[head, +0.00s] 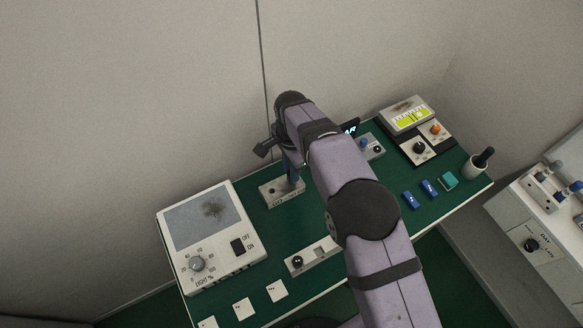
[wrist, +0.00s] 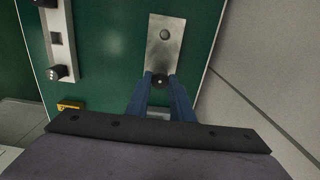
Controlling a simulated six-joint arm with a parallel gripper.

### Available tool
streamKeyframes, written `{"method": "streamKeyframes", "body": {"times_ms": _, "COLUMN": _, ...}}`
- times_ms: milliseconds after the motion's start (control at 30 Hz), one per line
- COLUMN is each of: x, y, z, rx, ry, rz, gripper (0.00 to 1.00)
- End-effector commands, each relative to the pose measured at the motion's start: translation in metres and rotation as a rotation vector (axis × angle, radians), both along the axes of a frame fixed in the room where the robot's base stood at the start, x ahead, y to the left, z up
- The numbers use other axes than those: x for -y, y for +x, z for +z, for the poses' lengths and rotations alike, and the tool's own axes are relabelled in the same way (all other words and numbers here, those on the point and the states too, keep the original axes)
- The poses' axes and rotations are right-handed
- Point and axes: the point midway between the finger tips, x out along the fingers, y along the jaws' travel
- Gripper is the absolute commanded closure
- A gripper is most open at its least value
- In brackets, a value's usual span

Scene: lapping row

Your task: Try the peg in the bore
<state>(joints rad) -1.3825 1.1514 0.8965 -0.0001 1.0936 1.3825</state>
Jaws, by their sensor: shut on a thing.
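A pale metal block (head: 281,194) with a round bore (head: 272,190) sits on the green bench top. My gripper (head: 292,177) points down at the right end of the block. In the wrist view its blue fingers (wrist: 160,92) are shut on a dark, round-headed peg (wrist: 160,80). The peg is over the block's near end, apart from the visible bore. Its lower part is hidden, so I cannot tell whether it touches or enters the block.
A second block (head: 310,256) with a black knob and square opening stands nearby. A dial box (head: 211,236) stands left; a yellow-scaled meter (head: 409,116), blue pieces (head: 410,200) and a cup (head: 475,168) stand right. White tiles (head: 243,308) line the front edge. Walls rise behind.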

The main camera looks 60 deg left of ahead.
Motion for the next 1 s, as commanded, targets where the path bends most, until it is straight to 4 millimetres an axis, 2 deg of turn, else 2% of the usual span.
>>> {"method": "streamKeyframes", "body": {"times_ms": 133, "x": -0.0002, "y": 0.0000, "z": -0.0043, "rx": 0.000, "ry": 0.000, "rz": 0.000, "gripper": 1.00}}
{"method": "streamKeyframes", "body": {"times_ms": 600, "x": -0.0002, "y": -0.0001, "z": 0.0048, "rx": 0.000, "ry": 0.001, "rz": 0.000, "gripper": 1.00}}
{"method": "streamKeyframes", "body": {"times_ms": 1000, "x": -0.0001, "y": 0.0000, "z": 0.0048, "rx": 0.000, "ry": 0.000, "rz": 0.000, "gripper": 1.00}}
